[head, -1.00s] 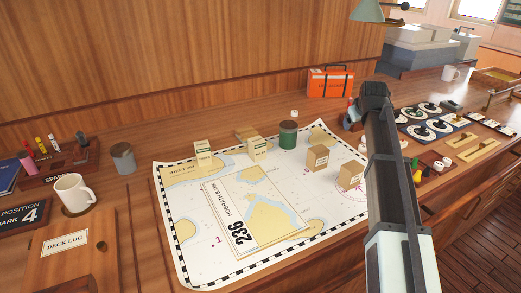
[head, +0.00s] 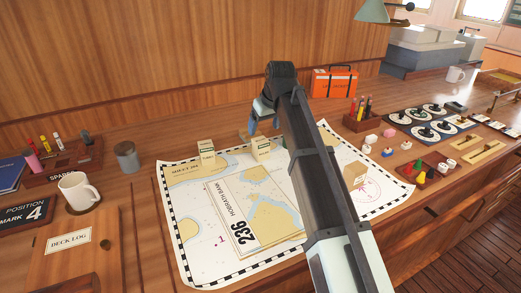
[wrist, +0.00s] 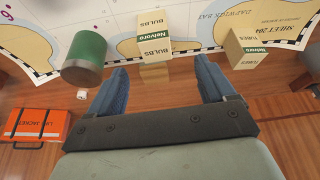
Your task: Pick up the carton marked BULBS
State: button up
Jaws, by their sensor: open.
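The carton marked BULBS (wrist: 152,32) is tan with a green Nelvaro band; it stands on the chart and shows upright in the head view (head: 262,150). A plain tan block (wrist: 154,73) adjoins it on the side towards my gripper; I cannot tell whether they touch. My gripper (wrist: 160,66) is open, its two blue fingers apart on either side of the plain block, with the BULBS carton just beyond the fingertips. Nothing is seen held. In the head view my gripper (head: 262,120) hangs behind the cartons, partly hidden by my arm.
A carton marked TUBES (wrist: 246,48) stands to one side, a green can (wrist: 85,56) to the other. A small white item (wrist: 82,95) and an orange life jacket case (wrist: 36,126) lie past the can. A mug (head: 78,193) stands at left. The chart's front left is clear.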

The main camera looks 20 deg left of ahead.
aim_at(260, 142)
jog(key=x, duration=0.7)
jog(key=shift+d+x, duration=0.2)
jog(key=shift+x, duration=1.15)
jog(key=shift+d+x, duration=0.2)
jog(key=shift+x, duration=1.1)
jog(key=shift+w, duration=0.15)
jog(key=c, duration=1.1)
